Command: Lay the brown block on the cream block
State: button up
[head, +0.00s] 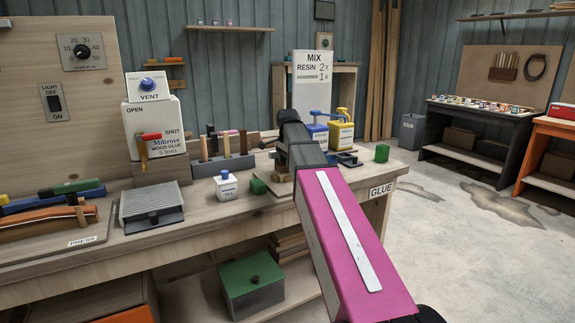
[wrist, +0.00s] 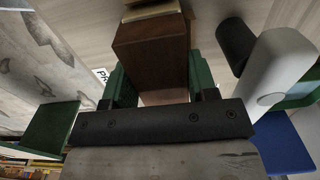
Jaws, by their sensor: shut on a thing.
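The brown block (wrist: 150,50) is between my gripper's two green-padded fingers in the wrist view. My gripper (wrist: 160,85) is shut on it. A pale cream edge, apparently the cream block (wrist: 150,11), shows at the far end of the brown block, at the top of the wrist view. Whether the two touch cannot be told. In the head view my gripper (head: 288,170) is low over the right part of the workbench, by the GLUE label. My magenta arm link hides part of this area, and the blocks are too small there to tell apart clearly.
A white FILL bottle (head: 226,186) stands left on the workbench (head: 215,225). Blue (head: 318,133) and yellow (head: 341,132) pump containers stand behind.

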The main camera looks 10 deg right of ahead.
jog(key=shift+f, duration=0.3)
dwell(0.4)
jog(key=o, duration=1.3)
jog(key=shift+o, duration=0.2)
jog(key=shift+r, duration=4)
jog(key=shift+s, duration=0.1)
